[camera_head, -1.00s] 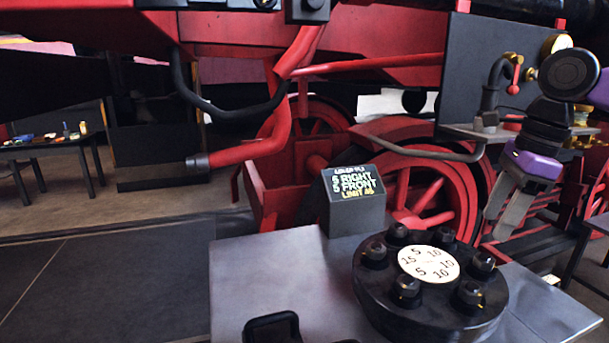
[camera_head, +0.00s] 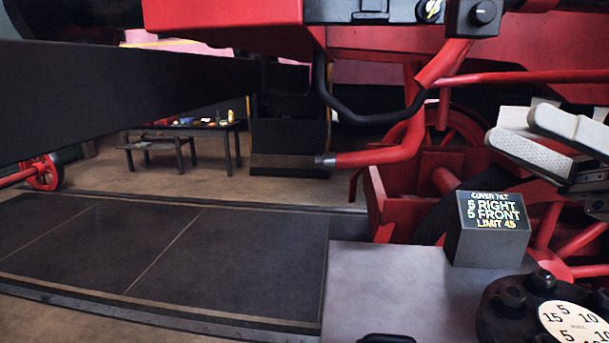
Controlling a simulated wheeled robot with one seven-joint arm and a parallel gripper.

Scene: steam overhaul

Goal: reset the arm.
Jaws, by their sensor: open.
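My gripper (camera_head: 515,130) is at the right side of the view, above and to the right of the small sign block. Its pale, ribbed finger pads point left and stand apart, with nothing seen between them. The rest of my arm is mostly outside the right edge. The gripper is in front of the red locomotive wheel and apart from the dark round cover below it.
A sign block (camera_head: 487,228) reading "5 RIGHT 5 FRONT" stands on a grey table (camera_head: 385,285). A dark round cover (camera_head: 505,312) with knobs is at the lower right. A red pipe (camera_head: 385,157) crosses behind. Dark floor plates (camera_head: 200,260) at left are clear.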

